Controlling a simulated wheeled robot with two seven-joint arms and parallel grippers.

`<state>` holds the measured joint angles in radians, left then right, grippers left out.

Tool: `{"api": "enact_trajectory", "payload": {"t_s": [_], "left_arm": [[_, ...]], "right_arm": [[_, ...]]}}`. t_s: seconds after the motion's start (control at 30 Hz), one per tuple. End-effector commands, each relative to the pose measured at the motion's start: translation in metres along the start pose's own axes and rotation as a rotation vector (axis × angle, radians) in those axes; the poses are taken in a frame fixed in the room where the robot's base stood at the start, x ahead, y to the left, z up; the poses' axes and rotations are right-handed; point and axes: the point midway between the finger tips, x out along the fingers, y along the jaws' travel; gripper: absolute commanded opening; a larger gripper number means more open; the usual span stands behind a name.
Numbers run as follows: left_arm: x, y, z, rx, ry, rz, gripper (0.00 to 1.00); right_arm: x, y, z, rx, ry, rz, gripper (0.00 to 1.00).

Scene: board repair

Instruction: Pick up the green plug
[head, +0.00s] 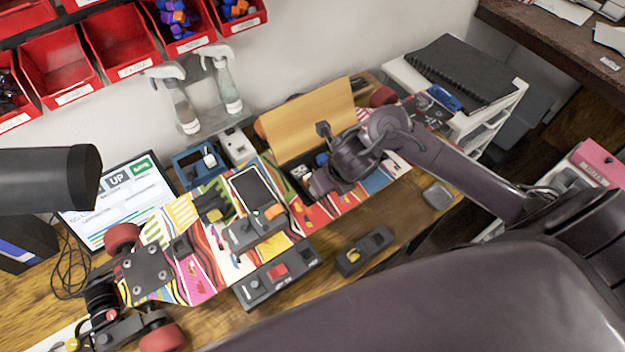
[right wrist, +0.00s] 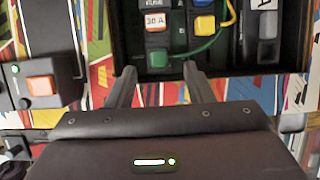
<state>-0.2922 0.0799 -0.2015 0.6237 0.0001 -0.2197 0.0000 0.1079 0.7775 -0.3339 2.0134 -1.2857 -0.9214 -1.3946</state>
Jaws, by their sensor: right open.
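The green plug (right wrist: 158,60) sits in a dark compartment in the board, below an orange-and-white block marked "30 A" (right wrist: 156,22). In the head view my right gripper (head: 322,182) is over the compartment beside the raised wooden lid (head: 308,118), and hides the plug. My left gripper is not in view.
The colourful skateboard-like board (head: 215,260) lies along the wooden bench (head: 400,215). A phone-like device (head: 250,187), dark switch boxes (head: 278,276) and spray bottles (head: 227,85) stand around. In the wrist view, the compartment wall rises beside a grey plug (right wrist: 267,25).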

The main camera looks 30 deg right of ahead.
Motion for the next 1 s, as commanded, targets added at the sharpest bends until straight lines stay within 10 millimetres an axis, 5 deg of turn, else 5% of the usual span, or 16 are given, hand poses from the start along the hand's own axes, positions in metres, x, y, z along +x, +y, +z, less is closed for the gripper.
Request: {"api": "enact_trajectory", "payload": {"t_s": [0.47, 0.8, 1.0], "left_arm": [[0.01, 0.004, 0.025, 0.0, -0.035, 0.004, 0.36], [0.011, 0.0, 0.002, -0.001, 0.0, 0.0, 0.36], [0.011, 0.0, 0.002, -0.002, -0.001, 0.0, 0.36]], "right_arm": [[0.059, 0.001, -0.001, 0.004, 0.002, 0.002, 0.47], [0.068, 0.0, 0.0, 0.002, 0.0, 0.0, 0.47], [0.068, 0.0, 0.0, 0.002, 0.0, 0.0, 0.22]]}}
